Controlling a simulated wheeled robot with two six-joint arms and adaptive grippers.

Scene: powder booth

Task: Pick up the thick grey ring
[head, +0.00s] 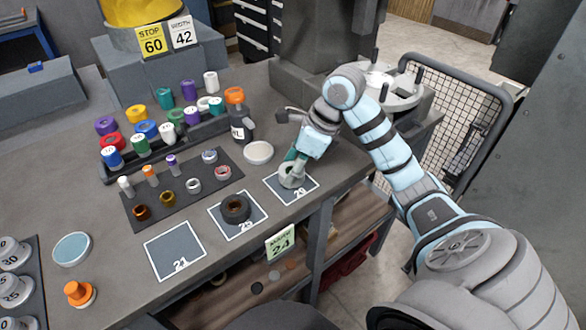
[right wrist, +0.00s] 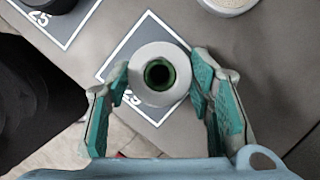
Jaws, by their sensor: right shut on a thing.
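The thick grey ring (head: 289,180) is at the rightmost numbered square (head: 306,193), near the right end of the bench. In the right wrist view the ring (right wrist: 146,88) is pale grey with a dark, green-edged hole. My right gripper (head: 293,164) points down at it, and in the wrist view its green-padded fingers (right wrist: 162,90) stand on either side of the ring, shut on it. I cannot tell whether the ring rests on the square or is slightly raised. My left gripper is not in view.
A dark ring (head: 235,208) sits on the middle square; the left square (head: 174,250) is empty. A dark mat (head: 166,212) holds small rings and vials. A mesh cart (head: 455,125) stands right of the bench.

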